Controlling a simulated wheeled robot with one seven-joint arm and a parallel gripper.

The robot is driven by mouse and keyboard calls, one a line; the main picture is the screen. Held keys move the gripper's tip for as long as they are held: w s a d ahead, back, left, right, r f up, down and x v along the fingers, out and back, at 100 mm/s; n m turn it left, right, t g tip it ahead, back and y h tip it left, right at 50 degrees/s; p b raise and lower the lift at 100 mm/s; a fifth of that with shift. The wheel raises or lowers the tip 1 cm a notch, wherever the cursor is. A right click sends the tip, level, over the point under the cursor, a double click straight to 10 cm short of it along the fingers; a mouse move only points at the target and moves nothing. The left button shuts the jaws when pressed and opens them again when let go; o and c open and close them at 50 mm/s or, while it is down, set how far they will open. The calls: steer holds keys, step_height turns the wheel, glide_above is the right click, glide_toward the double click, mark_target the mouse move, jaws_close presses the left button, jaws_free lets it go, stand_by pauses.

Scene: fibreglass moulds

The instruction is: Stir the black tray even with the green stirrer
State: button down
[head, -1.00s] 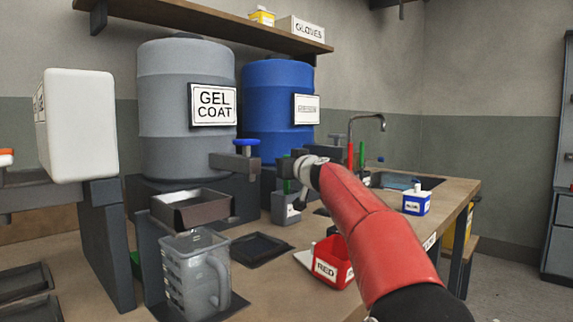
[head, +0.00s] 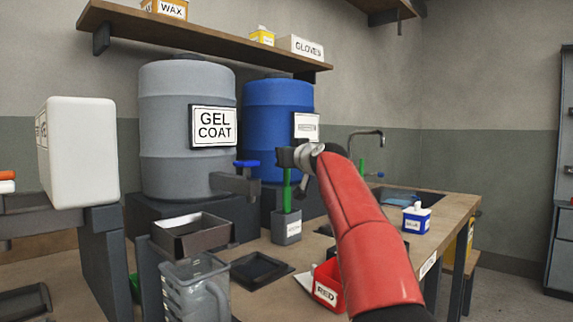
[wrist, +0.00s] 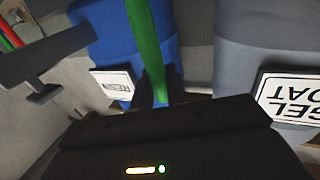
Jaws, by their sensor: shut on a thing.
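My gripper (head: 287,160) is shut on the green stirrer (head: 287,192), which hangs upright below it over the small grey labelled pot (head: 287,230). Its lower end meets the pot's mouth, and I cannot tell how much is still inside. In the wrist view the green stirrer (wrist: 143,45) runs up from between the dark fingers. A black tray (head: 262,270) lies flat on the bench, left of the pot and apart from the gripper. Its contents look dark and are hard to make out.
A clear jug (head: 195,290) and a metal tray (head: 190,236) stand left of the black tray. A red tub (head: 328,288) is to its right and a blue tub (head: 417,219) farther right. The gel coat barrel (head: 187,130) and blue barrel (head: 278,120) stand behind.

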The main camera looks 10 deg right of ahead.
steer(key=shift+w+r, duration=0.1)
steer(key=shift+r, duration=1.7)
steer(key=shift+s, duration=0.2)
